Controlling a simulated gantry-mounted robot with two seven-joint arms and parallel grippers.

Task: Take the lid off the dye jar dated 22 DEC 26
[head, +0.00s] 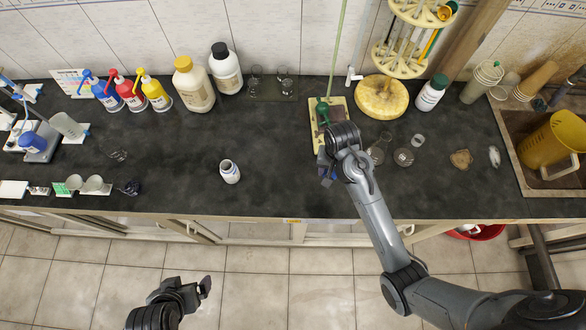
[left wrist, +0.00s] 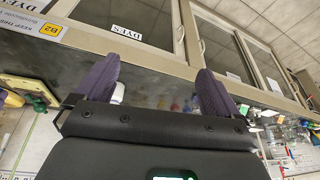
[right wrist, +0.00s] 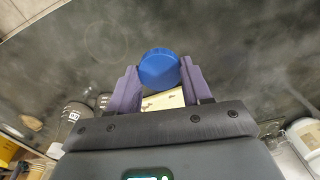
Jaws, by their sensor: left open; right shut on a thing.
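A small white jar (head: 229,172) stands upright on the dark bench, left of the bench's middle. Its top looks open, with no lid on it. Its label is too small to read, so I cannot tell its date. My right gripper (head: 327,172) is above the bench, well to the right of the jar. It is shut on a round blue lid (right wrist: 159,69), which sits between both fingers in the right wrist view. In the head view the lid is mostly hidden by the gripper. My left gripper (head: 205,287) is open and empty, in front of the bench edge.
A stand with a pale board (head: 316,139) is beside my right gripper. Glassware (head: 404,157) lies right of my right arm. Bottles (head: 194,84) line the back left, and a sink (head: 560,180) is far right. The bench around the white jar is clear.

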